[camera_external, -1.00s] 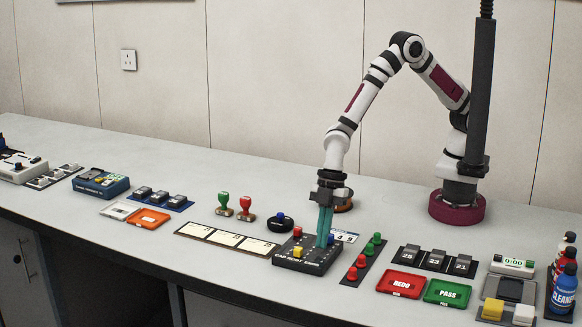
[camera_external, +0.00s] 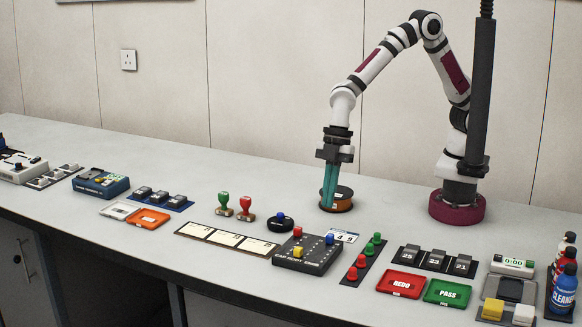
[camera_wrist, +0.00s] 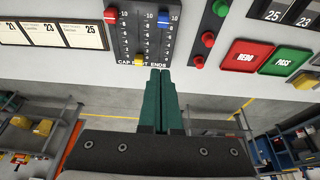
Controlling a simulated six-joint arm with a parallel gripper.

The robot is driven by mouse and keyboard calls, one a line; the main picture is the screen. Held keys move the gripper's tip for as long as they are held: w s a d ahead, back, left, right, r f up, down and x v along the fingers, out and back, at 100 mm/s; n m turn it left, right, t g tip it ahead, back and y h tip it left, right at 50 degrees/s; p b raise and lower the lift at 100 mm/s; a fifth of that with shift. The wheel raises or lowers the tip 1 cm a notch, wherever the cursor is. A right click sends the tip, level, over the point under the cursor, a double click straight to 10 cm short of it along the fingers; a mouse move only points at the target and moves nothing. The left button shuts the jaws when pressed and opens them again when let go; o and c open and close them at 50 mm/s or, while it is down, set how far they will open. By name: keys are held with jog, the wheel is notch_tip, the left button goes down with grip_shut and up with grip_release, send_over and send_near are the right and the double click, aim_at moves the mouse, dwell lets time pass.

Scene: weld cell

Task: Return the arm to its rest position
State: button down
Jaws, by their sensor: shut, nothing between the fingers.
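My gripper (camera_external: 329,206) has long teal fingers, pressed together with nothing between them. In the external view it points down above the table, in front of or over a round orange-brown and black object (camera_external: 343,201); the exact gap cannot be told. The arm is bent, its elbow high. In the wrist view the gripper (camera_wrist: 160,72) shows its closed fingers below the dark board marked CAP ROOT ENDS (camera_wrist: 148,40). That board (camera_external: 308,256) bears red, blue and yellow knobs and lies nearer the camera than the fingers.
A strip of red and green knobs (camera_external: 362,258), a red REDO tray (camera_external: 401,283) and a green PASS tray (camera_external: 447,292) lie to the right. A dark vertical post (camera_external: 481,95) stands beside my arm. Stamps (camera_external: 245,208) and a white card strip (camera_external: 227,240) lie to the left.

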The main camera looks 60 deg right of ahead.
jog(key=w+d+r+m, duration=0.1)
jog(key=d+r+m, duration=0.25)
jog(key=d, duration=0.35)
jog(key=d+r+m, duration=0.3)
jog(key=d+m, duration=0.1)
jog(key=d, duration=0.2)
jog(key=s+d+r+m+h, duration=0.1)
jog(key=s+d+m, duration=0.6)
jog(key=d, duration=0.3)
jog(key=s+d+r+m+h, duration=0.1)
jog(key=s+d+m, duration=0.6)
jog(key=d+m, duration=0.2)
jog(key=shift+d, duration=0.6)
